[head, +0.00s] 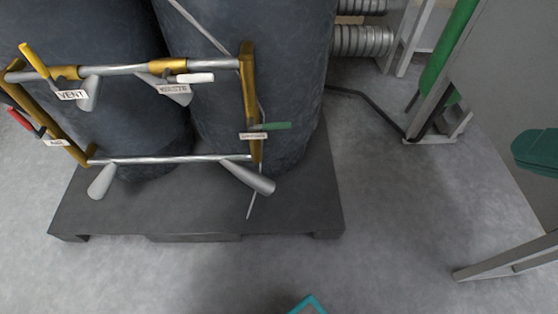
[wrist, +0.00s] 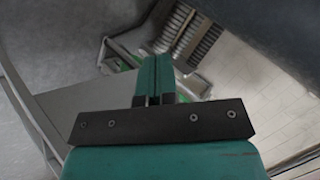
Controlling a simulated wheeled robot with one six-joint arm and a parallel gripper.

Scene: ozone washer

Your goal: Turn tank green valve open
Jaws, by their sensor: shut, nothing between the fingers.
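The green valve handle (head: 268,127) is on the right vertical brass pipe (head: 247,90) of the piping in front of two dark tanks. It points right, roughly level and crosswise to that pipe. A small tag (head: 253,135) hangs by it, too small to read. In the wrist view my gripper (wrist: 153,72) is shut and empty, its teal fingers together. The green handle cannot be made out in the wrist view, and my gripper's fingers are not clearly seen in the head view. No contact with the valve shows.
Other handles are yellow (head: 33,60), white (head: 196,78) and red (head: 20,118). Grey cones stick out from the pipes. The tanks stand on a dark pallet (head: 190,215). A grey panel (head: 515,90) and metal frame stand at right. The floor (head: 390,220) between is clear.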

